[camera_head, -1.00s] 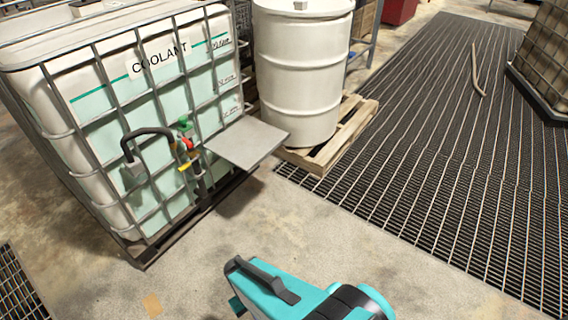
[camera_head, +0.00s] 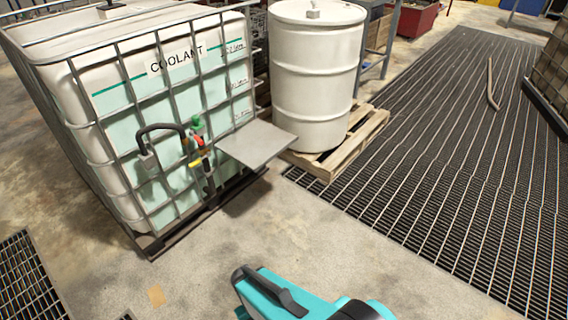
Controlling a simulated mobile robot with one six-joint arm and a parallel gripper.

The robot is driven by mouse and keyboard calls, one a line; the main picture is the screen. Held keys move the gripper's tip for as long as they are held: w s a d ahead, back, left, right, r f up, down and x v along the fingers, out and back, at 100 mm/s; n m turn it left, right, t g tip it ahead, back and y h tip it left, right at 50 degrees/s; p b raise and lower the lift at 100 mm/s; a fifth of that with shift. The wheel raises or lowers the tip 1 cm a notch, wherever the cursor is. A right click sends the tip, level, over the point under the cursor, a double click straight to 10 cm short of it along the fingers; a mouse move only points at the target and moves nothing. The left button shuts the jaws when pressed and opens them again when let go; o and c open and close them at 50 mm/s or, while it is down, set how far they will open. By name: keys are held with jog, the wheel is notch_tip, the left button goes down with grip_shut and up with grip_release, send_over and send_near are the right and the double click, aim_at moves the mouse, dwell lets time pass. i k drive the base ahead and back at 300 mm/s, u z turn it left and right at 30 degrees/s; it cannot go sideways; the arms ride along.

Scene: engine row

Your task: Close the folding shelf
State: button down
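The folding shelf (camera_head: 257,143) is a flat grey panel on the front of the caged coolant tank (camera_head: 165,108). It sticks out roughly level, to the right of the tap, and is unfolded. Its hinge side meets the cage; any bracket beneath it is hidden. A teal and black part of my arm shows at the bottom edge, well in front of the shelf and apart from it. My gripper's fingers cannot be made out, so its state does not show.
A tap with a black hose (camera_head: 170,140) and red and yellow parts is left of the shelf. A white drum (camera_head: 314,85) stands on a wooden pallet (camera_head: 340,152) behind and right. Dark floor grating (camera_head: 440,140) lies right. Concrete floor (camera_head: 290,220) before the shelf is clear.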

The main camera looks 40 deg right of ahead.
aim_at(254, 144)
jog(key=u, duration=0.1)
jog(key=i, duration=0.95)
jog(key=z, duration=0.05)
